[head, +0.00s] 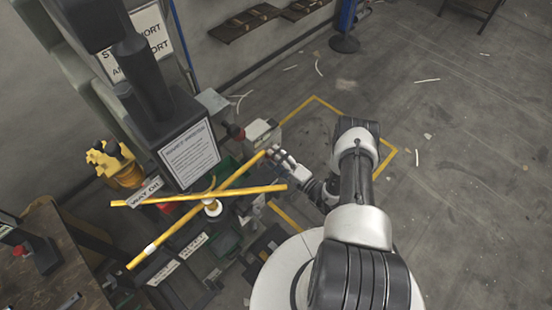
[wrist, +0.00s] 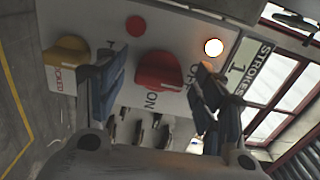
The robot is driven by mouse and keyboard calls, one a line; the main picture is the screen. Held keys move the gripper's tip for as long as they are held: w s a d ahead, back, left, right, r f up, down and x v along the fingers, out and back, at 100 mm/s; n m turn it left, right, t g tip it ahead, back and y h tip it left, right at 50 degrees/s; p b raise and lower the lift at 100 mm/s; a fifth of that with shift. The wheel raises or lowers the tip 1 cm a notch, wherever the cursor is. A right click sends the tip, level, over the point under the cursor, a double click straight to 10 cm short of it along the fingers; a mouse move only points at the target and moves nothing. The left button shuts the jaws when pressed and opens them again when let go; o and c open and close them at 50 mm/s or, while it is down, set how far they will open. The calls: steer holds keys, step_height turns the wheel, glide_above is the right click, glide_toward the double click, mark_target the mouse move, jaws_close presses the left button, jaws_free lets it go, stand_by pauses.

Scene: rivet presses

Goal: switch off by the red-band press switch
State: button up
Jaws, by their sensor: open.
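In the wrist view a pale control panel (wrist: 185,98) fills the middle, turned on its side. A red rotary knob (wrist: 158,70) sits on it beside ON and OFF lettering. My gripper (wrist: 163,76) is open, with one finger on each side of the red knob; contact cannot be told. A yellow locked-labelled knob (wrist: 67,55) is to the left. In the head view my gripper (head: 284,160) is right beside a cream box (head: 262,134) on the dark press (head: 160,115). No red band can be made out.
A lit white lamp (wrist: 213,47) and an unlit red lamp (wrist: 135,26) are on the panel. A STROKES label (wrist: 250,68) is at its right. Yellow bars (head: 190,197) cross in front of the press. Floor at the right is largely clear.

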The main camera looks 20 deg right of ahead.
steer(key=v, duration=1.2)
steer(key=shift+f, duration=0.1)
stand_by(0.4)
